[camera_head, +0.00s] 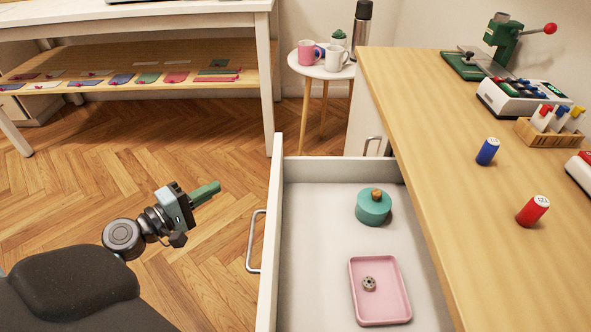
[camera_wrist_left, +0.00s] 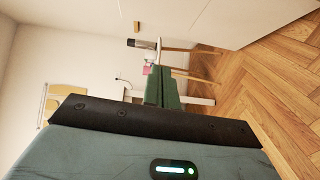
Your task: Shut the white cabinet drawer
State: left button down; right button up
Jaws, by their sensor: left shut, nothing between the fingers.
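The white drawer (camera_head: 318,262) is pulled out from under the wooden countertop. Its front panel (camera_head: 273,225) faces left and carries a metal handle (camera_head: 254,241). Inside lie a teal round container (camera_head: 373,208) with a brown knob and a pink tray (camera_head: 380,315) holding a small round metal part (camera_head: 369,284). My left gripper (camera_head: 216,189) is to the left of the drawer front, apart from it, with its green fingers shut and empty. The fingers also show in the left wrist view (camera_wrist_left: 162,87). My right gripper is in neither view.
The countertop (camera_head: 430,150) holds a red spool (camera_head: 533,211), a blue spool (camera_head: 487,151) and a green press (camera_head: 490,50). A small round table (camera_head: 320,72) with mugs stands behind the drawer. A white table (camera_head: 150,20) with a shelf is at back left. Floor left of the drawer is clear.

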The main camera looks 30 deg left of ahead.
aim_at(377, 164)
pick_arm(q)
jog(key=d+p+x, duration=0.1)
jog(key=d+x, duration=0.1)
jog(key=x, duration=1.1)
jog(key=shift+d+r+t, duration=0.25)
jog(key=shift+r+t, duration=0.05)
jog(key=shift+r, duration=0.55)
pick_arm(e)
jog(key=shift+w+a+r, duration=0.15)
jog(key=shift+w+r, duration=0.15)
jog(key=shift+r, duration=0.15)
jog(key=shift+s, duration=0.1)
